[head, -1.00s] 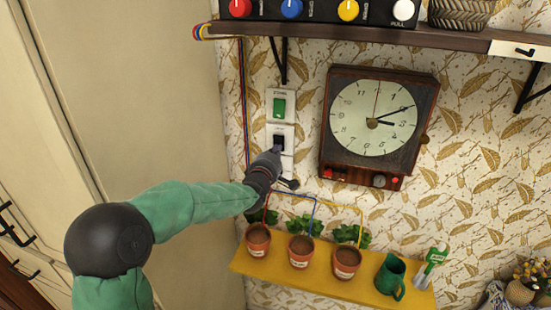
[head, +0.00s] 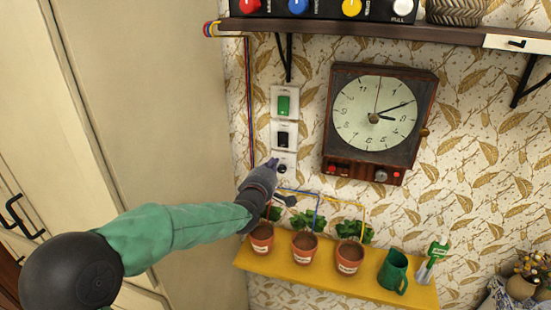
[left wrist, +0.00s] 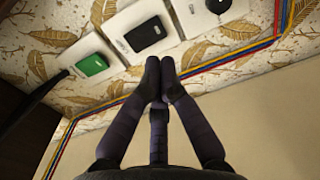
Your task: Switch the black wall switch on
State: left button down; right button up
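The black wall switch (head: 284,138) sits on a white plate in the middle of a vertical row on the wall. It also shows in the left wrist view (left wrist: 146,34). I cannot tell from its tilt whether it is on. My left gripper (head: 273,163) is just below it in the head view, in front of the lowest plate. In the left wrist view, the fingertips (left wrist: 160,66) are together and empty, apart from the switch. My right gripper is not in view.
A green switch (head: 284,104) is above the black one, and a round black knob (head: 283,168) is below. A clock (head: 374,118) hangs to the right. A yellow shelf (head: 325,280) with several pots is below; a dark shelf (head: 400,36) is above.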

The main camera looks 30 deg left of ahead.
pick_arm(q)
jog(key=v, duration=0.5)
jog(key=shift+s+f, duration=0.1)
jog(key=shift+f, duration=0.25)
jog(key=s+d+f+m+g+h, duration=0.15)
jog(key=d+f+m+g, duration=0.35)
jog(key=f, duration=1)
jog(key=d+f+m+g+h, duration=0.3)
jog(key=d+f, duration=0.4)
jog(key=f, duration=0.9)
jog(key=s+d+f+m+g+h, duration=0.1)
jog(key=s+d+f+m+g, duration=0.3)
jog(key=s+d+f, duration=0.3)
jog(key=s+d+f+m+g+h, duration=0.2)
jog(key=s+d+f+m+g, duration=0.2)
jog(key=s+f, duration=1.1)
jog(key=s+d+m, duration=0.2)
jog(key=d, duration=0.1)
jog(key=shift+s+g, duration=0.25)
jog(key=shift+g, duration=0.15)
jog(key=shift+d+h, duration=0.1)
jog(key=shift+h, duration=0.15)
